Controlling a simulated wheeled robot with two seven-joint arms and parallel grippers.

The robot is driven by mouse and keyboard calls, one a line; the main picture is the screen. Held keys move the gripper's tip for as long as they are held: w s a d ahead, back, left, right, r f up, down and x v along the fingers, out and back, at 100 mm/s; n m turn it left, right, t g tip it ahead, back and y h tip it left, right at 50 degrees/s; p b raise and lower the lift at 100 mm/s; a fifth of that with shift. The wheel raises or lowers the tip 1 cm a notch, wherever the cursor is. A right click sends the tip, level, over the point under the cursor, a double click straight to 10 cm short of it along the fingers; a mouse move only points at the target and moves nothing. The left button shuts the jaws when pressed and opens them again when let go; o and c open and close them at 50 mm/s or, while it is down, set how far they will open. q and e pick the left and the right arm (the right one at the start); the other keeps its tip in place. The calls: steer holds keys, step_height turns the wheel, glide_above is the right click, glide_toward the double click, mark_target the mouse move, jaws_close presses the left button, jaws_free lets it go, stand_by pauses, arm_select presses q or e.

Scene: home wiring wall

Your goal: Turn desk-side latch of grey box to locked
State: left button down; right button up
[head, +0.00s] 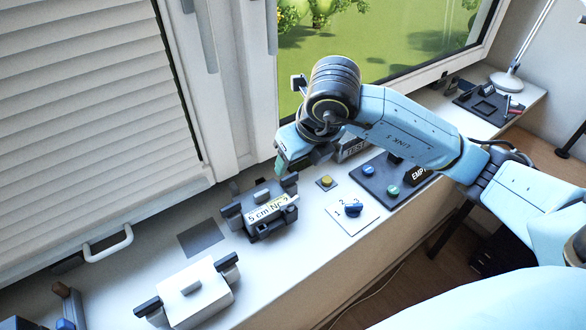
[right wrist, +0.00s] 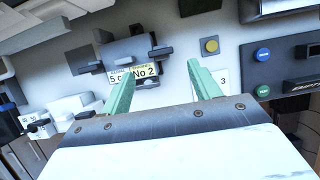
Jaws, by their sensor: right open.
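A dark grey box (head: 262,222) with a yellow-and-white label (head: 270,208) sits on the white sill, with a dark latch at its left (head: 231,211) and another at its right (head: 289,181). It also shows in the right wrist view (right wrist: 122,50), with its right latch (right wrist: 160,51) sideways. A lighter grey box (head: 200,299) stands nearer, at lower left, with black latches at its left (head: 148,306) and right (head: 228,261). My right gripper (head: 281,166) is open and empty above and behind the dark box's right end. Its green fingers also show in the right wrist view (right wrist: 160,71). My left gripper is not in view.
A yellow button (head: 326,181), a blue knob on a numbered white plate (head: 353,209) and a dark panel with blue and green buttons (head: 380,191) lie right of the dark box. A dark square (head: 201,238) lies flat between the boxes. The window stands behind.

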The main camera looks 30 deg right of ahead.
steer(key=v, duration=0.6)
steer(key=shift+f, duration=0.1)
stand_by(0.3)
